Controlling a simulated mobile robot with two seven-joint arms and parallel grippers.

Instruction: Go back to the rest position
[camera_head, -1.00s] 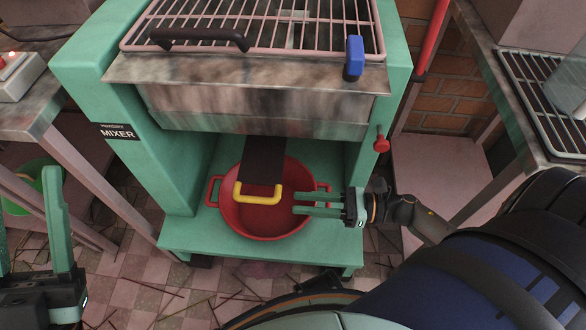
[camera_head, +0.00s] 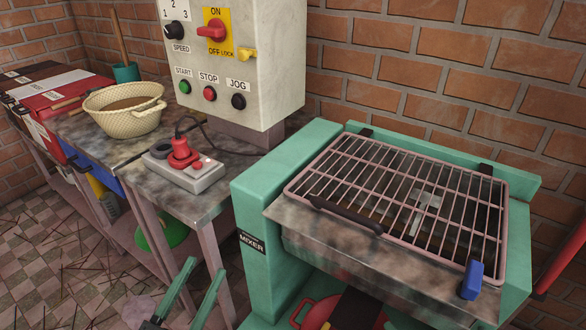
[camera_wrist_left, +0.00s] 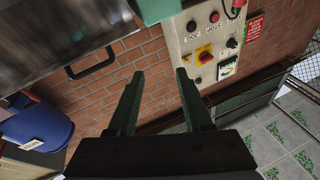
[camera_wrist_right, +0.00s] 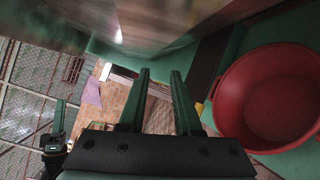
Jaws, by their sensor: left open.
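My left gripper (camera_head: 188,292) is at the bottom of the head view, left of the green mixer (camera_head: 262,265). Its fingers are apart and empty; the left wrist view shows them (camera_wrist_left: 160,92) open too, with a brick wall and a control panel beyond. My right gripper is outside the head view. In the right wrist view its two fingers (camera_wrist_right: 160,95) stand apart with nothing between them, left of the red basin (camera_wrist_right: 270,98) under the mixer. In the head view only part of the basin (camera_head: 318,312) shows at the bottom edge.
A control box (camera_head: 232,60) stands behind a metal side table with a red plug and grey socket strip (camera_head: 190,172). A woven basket (camera_head: 125,108) sits on the table at left. The mixer's wire grille (camera_head: 410,200) is closed.

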